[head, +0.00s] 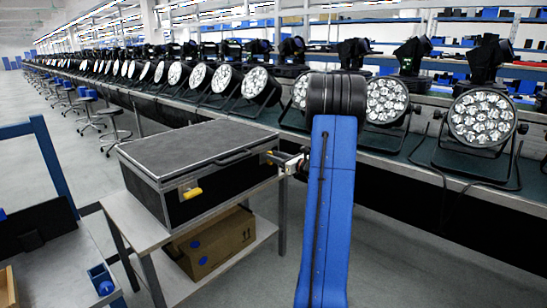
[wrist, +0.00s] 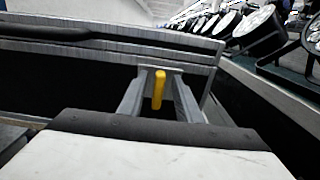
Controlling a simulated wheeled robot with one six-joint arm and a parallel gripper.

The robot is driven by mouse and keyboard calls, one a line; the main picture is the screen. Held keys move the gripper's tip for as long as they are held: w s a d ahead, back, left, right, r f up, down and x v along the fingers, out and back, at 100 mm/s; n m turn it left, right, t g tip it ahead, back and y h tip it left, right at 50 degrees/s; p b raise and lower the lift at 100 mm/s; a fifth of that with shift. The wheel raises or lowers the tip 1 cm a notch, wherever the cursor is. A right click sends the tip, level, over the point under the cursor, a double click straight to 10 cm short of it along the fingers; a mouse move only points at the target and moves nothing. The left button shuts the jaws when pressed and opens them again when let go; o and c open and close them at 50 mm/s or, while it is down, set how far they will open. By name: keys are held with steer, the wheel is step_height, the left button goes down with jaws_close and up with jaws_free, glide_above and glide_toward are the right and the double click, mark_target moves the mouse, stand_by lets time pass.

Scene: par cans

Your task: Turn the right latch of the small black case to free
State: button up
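The small black case (head: 205,160) stands shut on a grey table, with a grey-edged lid. Its right latch has a yellow handle (wrist: 158,90), which stands upright in the wrist view, on a pale plate on the front of the case. In the head view only a bit of the right latch (head: 269,158) shows beside my gripper (head: 291,164). In the wrist view my gripper (wrist: 158,115) has its two fingers apart, one on each side of the yellow handle. I see a gap on both sides. The left latch (head: 192,193) has a yellow handle lying nearly level.
A cardboard box (head: 215,242) lies on the lower shelf of the table (head: 130,215). A long bench (head: 420,155) with a row of par cans (head: 482,117) runs behind and to the right. Stools (head: 112,125) stand on the open floor at left.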

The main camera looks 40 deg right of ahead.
steer(key=shift+w, duration=0.1)
jaws_close()
steer(key=shift+a+n, duration=0.1)
steer(key=shift+n, duration=0.4)
steer(key=n, duration=0.5)
steer(key=a+f+n, duration=0.1)
steer(key=n, duration=0.5)
steer(key=f+n, duration=0.1)
steer(key=n, duration=0.4)
steer(key=shift+a+n, duration=0.4)
steer(key=shift+n, duration=0.3)
